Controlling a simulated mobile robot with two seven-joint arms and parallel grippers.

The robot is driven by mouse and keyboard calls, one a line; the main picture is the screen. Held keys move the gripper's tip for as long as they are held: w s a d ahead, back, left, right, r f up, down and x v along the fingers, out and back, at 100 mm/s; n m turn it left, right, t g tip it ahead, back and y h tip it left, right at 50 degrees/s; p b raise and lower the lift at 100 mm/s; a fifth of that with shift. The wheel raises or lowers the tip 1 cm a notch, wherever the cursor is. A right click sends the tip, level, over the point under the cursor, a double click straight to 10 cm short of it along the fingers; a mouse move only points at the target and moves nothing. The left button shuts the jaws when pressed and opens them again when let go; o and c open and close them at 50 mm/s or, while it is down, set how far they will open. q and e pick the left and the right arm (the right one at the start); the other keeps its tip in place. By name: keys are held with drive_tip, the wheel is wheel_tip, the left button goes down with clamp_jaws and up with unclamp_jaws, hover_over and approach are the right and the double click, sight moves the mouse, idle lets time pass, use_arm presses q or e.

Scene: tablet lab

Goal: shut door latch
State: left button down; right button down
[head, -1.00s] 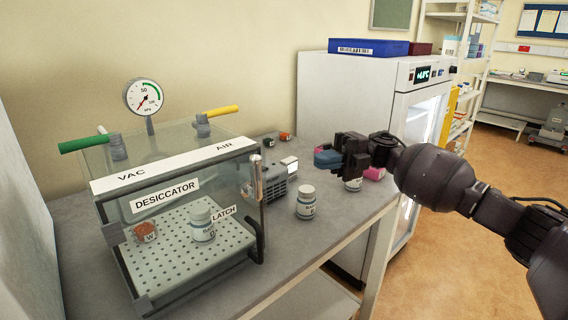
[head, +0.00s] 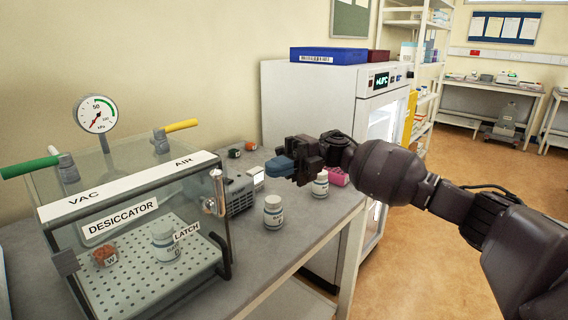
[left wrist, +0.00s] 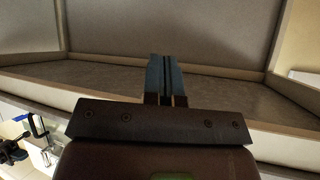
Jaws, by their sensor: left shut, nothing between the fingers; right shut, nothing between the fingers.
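The desiccator (head: 128,182) is a clear box with a white top strip at the left of the bench in the head view. A LATCH label (head: 187,231) is at the right of its front, beside a dark bent handle (head: 222,258) and an upright metal rod (head: 218,192). I cannot tell whether the clear door is fully closed. My right gripper (head: 279,167) has blue fingertips, is shut and empty, and is above the bench to the right of the desiccator, apart from it. My left gripper (left wrist: 166,78) is shut and empty in the left wrist view, and outside the head view.
A white bottle (head: 273,212) stands on the bench between the desiccator and the front edge; another bottle (head: 320,184) is below my right gripper. A grey pump (head: 236,193) stands behind the latch side. A white refrigerator (head: 300,95) stands beyond the bench. Green and yellow valve handles top the desiccator.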

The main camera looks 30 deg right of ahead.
drive_tip(key=s+a+p, duration=0.1)
drive_tip(key=a, duration=0.8)
drive_tip(key=shift+s+a, duration=0.2)
